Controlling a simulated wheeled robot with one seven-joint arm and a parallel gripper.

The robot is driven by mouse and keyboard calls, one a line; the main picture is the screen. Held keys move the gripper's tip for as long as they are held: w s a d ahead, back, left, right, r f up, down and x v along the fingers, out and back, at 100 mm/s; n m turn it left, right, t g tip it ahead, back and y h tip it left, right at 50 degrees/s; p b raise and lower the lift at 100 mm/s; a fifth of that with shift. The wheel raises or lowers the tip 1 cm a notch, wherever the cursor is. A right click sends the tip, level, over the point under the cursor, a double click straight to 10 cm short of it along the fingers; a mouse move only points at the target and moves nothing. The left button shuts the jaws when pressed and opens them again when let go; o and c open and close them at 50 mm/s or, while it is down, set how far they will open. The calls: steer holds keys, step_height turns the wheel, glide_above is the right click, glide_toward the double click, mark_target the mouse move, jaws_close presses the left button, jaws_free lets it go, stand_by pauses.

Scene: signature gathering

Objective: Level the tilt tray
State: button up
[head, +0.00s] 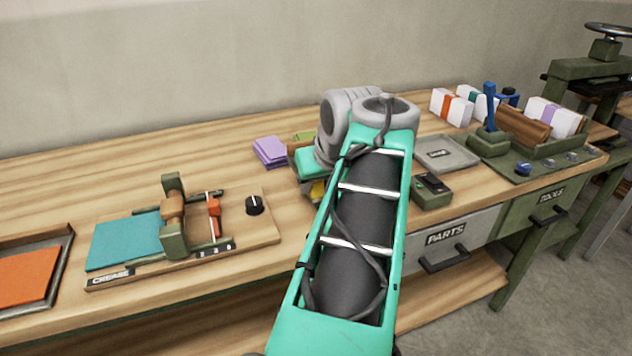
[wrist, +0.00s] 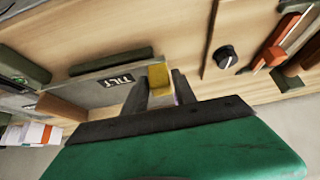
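The tilt tray's station shows in the wrist view as a grey panel (wrist: 92,88) with a TILT label. A yellow block (wrist: 158,76), like a handle, stands beside the label. My gripper (wrist: 161,92) has its two dark fingers on either side of this block; I cannot tell whether they press on it. In the head view a yellow patch (head: 318,190) shows just below the teal body of my gripper. My arm hides most of the station there, so the tray's slope cannot be read.
A crease station (head: 265,228) with a black knob (head: 255,205) is to the left. Purple cards (head: 270,151) lie behind my gripper. A grey tray (head: 446,153) and a small green box (head: 431,192) stand right of my arm. The bench's back left is clear.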

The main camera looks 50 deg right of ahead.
steer(key=shift+o, duration=1.4)
steer(key=shift+r, duration=0.1)
steer(key=p+v, duration=0.3)
steer(key=v, duration=0.4)
steer(key=shift+s+a+r, duration=0.15)
steer(key=shift+a+r, duration=0.05)
steer(key=shift+r, duration=0.15)
